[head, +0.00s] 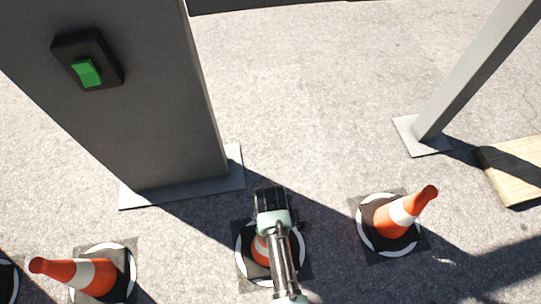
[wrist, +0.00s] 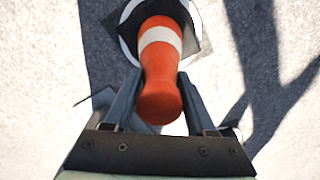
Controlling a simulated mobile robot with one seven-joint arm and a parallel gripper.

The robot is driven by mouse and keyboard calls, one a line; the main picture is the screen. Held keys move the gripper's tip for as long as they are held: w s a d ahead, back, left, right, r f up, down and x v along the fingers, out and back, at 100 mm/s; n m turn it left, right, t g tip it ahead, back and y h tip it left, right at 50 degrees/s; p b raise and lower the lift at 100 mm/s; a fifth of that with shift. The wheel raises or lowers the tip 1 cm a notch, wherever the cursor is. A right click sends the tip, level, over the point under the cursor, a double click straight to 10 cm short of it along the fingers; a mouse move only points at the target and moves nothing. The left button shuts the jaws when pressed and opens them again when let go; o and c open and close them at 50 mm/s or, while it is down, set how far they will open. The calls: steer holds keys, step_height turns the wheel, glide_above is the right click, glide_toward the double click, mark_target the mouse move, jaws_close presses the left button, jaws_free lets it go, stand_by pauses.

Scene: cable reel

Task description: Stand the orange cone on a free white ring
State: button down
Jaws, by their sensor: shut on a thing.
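The orange cone (wrist: 160,75), with a white band and dark square base, is between the two fingers of my gripper (wrist: 159,88) in the wrist view. My gripper is shut on its upper part. The base overlaps a white ring (wrist: 126,45). In the head view my gripper (head: 272,205) hides most of this cone (head: 259,250), which shows inside the middle white ring (head: 239,256). I cannot tell whether the base touches the ground. Another cone (head: 405,212) stands on the right white ring (head: 364,236), and one (head: 75,273) on the left white ring (head: 127,262).
Part of another white ring (head: 8,287) shows at the left edge. A grey pillar (head: 135,110) with a green switch (head: 86,72) stands behind at left. A slanted grey post (head: 470,75) and a wooden board (head: 515,165) are at right. Asphalt between is clear.

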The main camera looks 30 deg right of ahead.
steer(key=shift+f, duration=0.1)
steer(key=shift+c, duration=1.1)
jaws_free()
step_height(320, 180, up, 12)
steer(key=p, duration=0.6)
steer(key=shift+p, duration=0.4)
